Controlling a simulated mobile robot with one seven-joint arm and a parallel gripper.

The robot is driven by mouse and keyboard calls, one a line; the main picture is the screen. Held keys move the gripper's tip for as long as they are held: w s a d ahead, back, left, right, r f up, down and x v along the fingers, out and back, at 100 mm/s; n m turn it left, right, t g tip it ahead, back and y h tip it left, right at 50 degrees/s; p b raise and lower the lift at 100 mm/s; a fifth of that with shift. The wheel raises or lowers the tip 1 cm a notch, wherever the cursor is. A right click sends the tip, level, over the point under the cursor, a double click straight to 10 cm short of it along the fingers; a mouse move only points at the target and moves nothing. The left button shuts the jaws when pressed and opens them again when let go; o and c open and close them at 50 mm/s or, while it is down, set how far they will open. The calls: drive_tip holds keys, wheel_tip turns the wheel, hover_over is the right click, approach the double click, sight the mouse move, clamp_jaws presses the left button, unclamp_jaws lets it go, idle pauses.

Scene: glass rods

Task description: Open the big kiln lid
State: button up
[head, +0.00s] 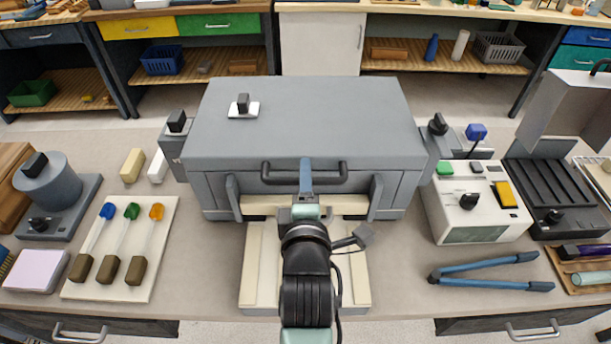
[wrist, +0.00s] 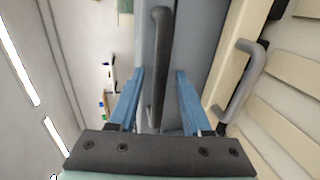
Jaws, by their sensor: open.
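The big kiln is a large grey box in the middle of the bench in the head view. Its flat grey lid (head: 330,115) is down. A dark bar handle (head: 326,178) runs along the lid's front edge; the bar (wrist: 158,60) also shows in the wrist view. My gripper (head: 306,163) is at the middle of this handle and hides part of it. In the wrist view, my gripper's (wrist: 160,75) blue fingers are apart, with the bar between them in the picture. I cannot tell whether they touch it.
A glass-rod board (head: 155,215) and a grey pot (head: 55,185) stand to the left. A white control box (head: 478,232), blue-handled pliers (head: 485,275) and a black unit with a raised cover (head: 567,105) are to the right. A small black-knobbed plate (head: 243,112) sits on the lid.

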drive_tip(key=shift+w, duration=0.15)
clamp_jaws()
idle(1.4)
